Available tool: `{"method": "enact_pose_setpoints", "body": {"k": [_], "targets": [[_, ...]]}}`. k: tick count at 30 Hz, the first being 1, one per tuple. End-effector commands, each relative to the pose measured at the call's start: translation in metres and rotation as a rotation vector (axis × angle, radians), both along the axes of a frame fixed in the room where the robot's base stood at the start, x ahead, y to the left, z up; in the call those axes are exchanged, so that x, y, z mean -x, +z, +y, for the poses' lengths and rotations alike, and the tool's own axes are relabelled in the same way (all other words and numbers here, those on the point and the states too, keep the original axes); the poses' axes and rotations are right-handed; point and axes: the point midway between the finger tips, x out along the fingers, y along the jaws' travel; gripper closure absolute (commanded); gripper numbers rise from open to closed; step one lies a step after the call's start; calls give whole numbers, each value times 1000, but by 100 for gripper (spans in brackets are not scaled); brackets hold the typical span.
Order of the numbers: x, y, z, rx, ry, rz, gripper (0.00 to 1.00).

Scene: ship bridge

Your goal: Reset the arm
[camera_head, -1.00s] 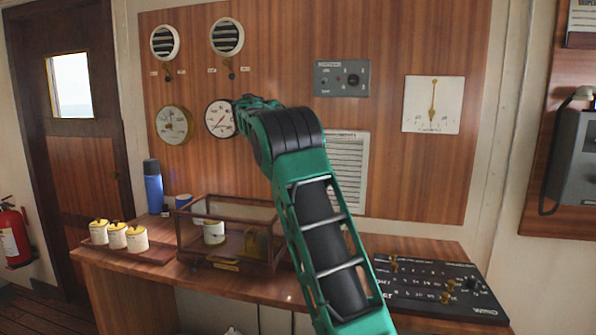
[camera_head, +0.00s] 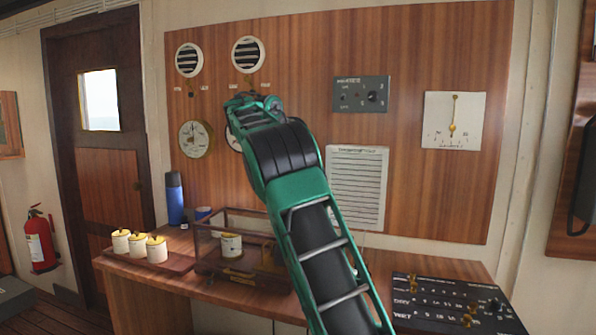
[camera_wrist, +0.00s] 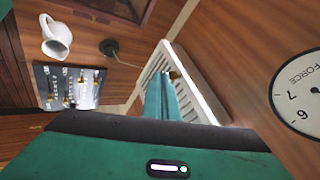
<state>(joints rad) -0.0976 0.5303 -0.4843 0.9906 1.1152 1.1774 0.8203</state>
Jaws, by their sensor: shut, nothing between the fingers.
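My green and black arm reaches up across the middle of the head view. Its far end, with my gripper (camera_head: 250,102), is raised in front of the wood wall panel (camera_head: 290,45), overlapping a round gauge there. In the wrist view my gripper (camera_wrist: 162,98) shows as two teal fingers close together, shut and empty. The fingers point toward the white louvred grille (camera_wrist: 195,90). The fingertips show only small and partly hidden in the head view.
The wooden desk (camera_head: 165,285) bears lidded white pots (camera_head: 138,246), a blue flask (camera_head: 174,198), a glass-sided case (camera_head: 215,260) and a black switch panel (camera_head: 445,303). A white pitcher (camera_wrist: 56,37) shows in the wrist view. A fire extinguisher (camera_head: 40,245) stands at left by the door (camera_head: 100,150).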

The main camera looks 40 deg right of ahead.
Motion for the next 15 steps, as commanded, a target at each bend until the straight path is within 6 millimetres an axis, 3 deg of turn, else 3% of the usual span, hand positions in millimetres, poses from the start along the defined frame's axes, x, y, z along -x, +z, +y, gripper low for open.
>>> {"method": "enact_pose_setpoints", "body": {"k": [6,15], "targets": [[-3,15,13,2,2,1,100],[-3,21,18,-1,2,1,100]]}}
